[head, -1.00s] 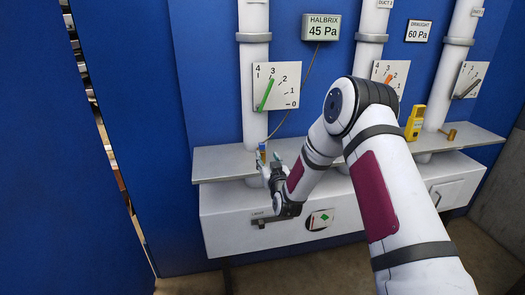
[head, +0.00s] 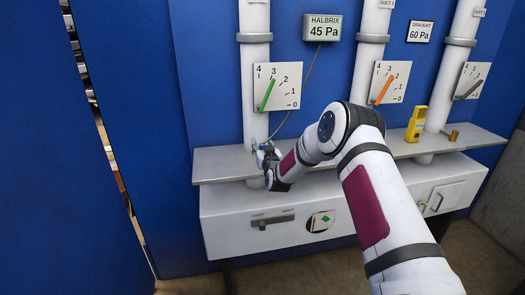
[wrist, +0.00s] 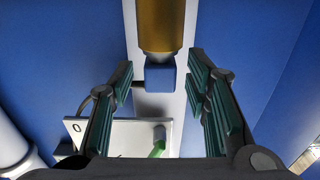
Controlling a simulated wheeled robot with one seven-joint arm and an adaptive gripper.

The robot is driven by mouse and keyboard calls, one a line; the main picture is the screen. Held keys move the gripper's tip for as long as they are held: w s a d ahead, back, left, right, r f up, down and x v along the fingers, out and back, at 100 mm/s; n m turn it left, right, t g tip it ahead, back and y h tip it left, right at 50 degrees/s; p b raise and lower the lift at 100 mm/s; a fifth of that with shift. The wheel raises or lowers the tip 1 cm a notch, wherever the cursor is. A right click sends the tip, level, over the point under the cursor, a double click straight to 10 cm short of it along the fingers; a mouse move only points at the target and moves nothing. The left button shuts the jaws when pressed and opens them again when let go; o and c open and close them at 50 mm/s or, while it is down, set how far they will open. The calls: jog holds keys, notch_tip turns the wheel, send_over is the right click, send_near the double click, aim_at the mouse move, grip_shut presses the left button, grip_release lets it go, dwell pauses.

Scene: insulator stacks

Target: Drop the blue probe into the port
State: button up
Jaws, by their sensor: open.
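The blue probe shows in the wrist view as a square blue end (wrist: 160,77) on a thick brass-coloured body (wrist: 160,25), in front of a white duct. My gripper (wrist: 161,68) is open. Its teal-padded fingers stand on either side of the blue end, with visible gaps to both. In the head view my gripper (head: 262,148) is at the left duct, just above the shelf, and hides the probe. I cannot make out a port at the left duct in either view.
A grey shelf (head: 220,164) runs along the wall above white cabinets. A dial with a green pointer (head: 277,87) is just above my gripper. A yellow handheld device (head: 416,124) and a brass fitting (head: 451,135) are farther right. The shelf's left end is clear.

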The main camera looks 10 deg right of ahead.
grip_shut()
jog(key=shift+r, duration=0.1)
